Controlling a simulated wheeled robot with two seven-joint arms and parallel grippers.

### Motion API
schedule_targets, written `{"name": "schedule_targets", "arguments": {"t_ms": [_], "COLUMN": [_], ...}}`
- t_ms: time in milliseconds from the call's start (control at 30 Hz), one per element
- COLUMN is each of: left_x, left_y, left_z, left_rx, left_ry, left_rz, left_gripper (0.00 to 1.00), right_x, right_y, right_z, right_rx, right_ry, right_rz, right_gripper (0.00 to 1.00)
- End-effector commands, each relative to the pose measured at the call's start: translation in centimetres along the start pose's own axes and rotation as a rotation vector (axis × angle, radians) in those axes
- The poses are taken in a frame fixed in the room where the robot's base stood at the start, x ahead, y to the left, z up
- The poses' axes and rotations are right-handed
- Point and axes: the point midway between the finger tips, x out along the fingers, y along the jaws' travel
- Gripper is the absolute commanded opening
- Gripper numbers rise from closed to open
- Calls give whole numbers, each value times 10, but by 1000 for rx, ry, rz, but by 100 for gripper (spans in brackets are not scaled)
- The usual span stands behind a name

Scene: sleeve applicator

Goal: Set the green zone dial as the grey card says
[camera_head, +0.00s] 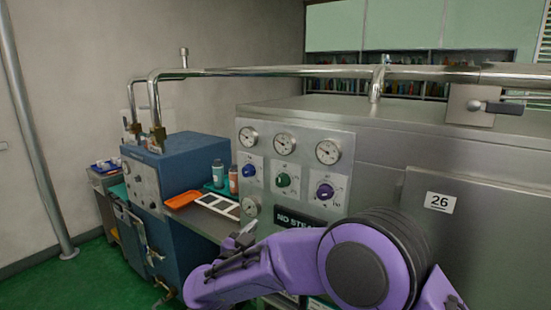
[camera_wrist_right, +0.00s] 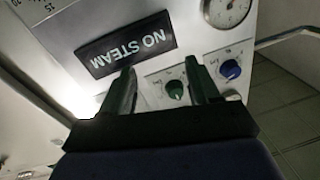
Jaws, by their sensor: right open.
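The green zone dial (camera_head: 283,180) is a round knob on a white plate on the steel panel, between a blue dial (camera_head: 249,170) and a purple dial (camera_head: 325,191). It also shows in the right wrist view (camera_wrist_right: 175,90), with its plate markings too small to read. My right gripper (camera_wrist_right: 163,86) is open and empty. Its two dark fingers appear on either side of the green dial in the wrist view; contact is not visible. In the head view my purple right arm hides the lower panel. Pale cards (camera_head: 217,206) lie on the side shelf; I cannot tell whether one is the grey card.
Round gauges (camera_head: 284,144) sit above the dials. A black NO STEAM sign (camera_wrist_right: 125,45) is below them. A blue machine (camera_head: 178,170), an orange tray (camera_head: 183,200) and bottles (camera_head: 218,173) stand left. A steel pipe (camera_head: 270,71) runs overhead.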

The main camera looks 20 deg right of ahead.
Motion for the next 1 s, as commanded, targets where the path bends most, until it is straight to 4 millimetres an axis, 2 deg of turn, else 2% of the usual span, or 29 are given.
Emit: {"name": "schedule_targets", "arguments": {"t_ms": [33,100,200,333,600,700,833,1000], "left_x": [-16,-21,-24,-30,-52,-57,-58,-58], "left_y": [-2,-2,-2,-3,-5,-5,-5,-5], "left_z": [-7,-9,-10,-12,-21,-23,-24,-24], "left_rx": [0,0,0,0,0,0,0,0], "left_ry": [0,0,-1,-1,0,0,0,0], "left_rz": [0,0,0,0,0,0,0,0], "left_gripper": [61,61,61,61,61,61,61,61], "right_x": [-8,-18,-25,-8,52,67,76,78], "right_y": [-16,-25,-30,-28,-20,-19,-18,-17], "right_z": [-49,-82,-103,-106,-106,-105,-103,-102], "right_rx": [34,55,66,64,63,63,64,64], "right_ry": [12,8,-2,-8,-6,-6,-4,-3], "right_rz": [38,83,115,124,123,120,118,117], "right_gripper": [61,61,61,61,61,61,61,61]}}
